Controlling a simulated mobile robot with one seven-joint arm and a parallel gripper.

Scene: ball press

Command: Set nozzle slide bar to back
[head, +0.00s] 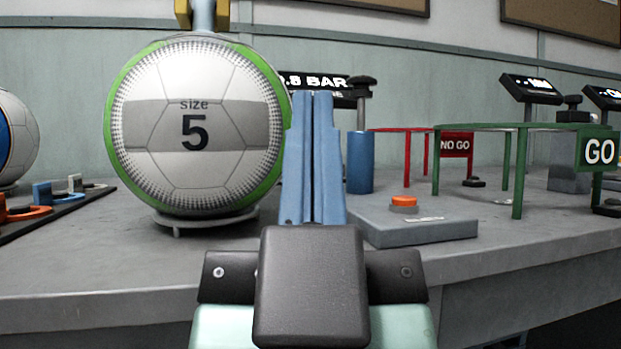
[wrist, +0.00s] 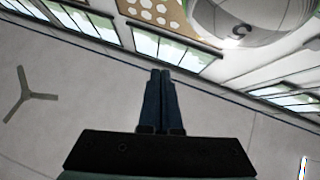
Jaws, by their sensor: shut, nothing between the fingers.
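A white and grey ball marked "size 5" (head: 194,130), with a green rim around it, sits on a low grey stand (head: 205,217) left of centre in the head view. A yellow bracket with a pale blue piece (head: 203,15) is above the ball, cut off by the top edge; I cannot tell whether this belongs to the nozzle slide bar. My gripper (head: 314,95) points up just right of the ball, its blue fingers shut and empty. In the wrist view my gripper (wrist: 162,73) is shut too, and a round, ball-like shape (wrist: 250,18) shows at the upper right.
A grey box with an orange button (head: 403,202), a blue cylinder with a black knob (head: 360,160), a red "NO GO" ring (head: 405,131) and a green "GO" ring (head: 500,127) stand right. Colored hooks (head: 42,193) lie left.

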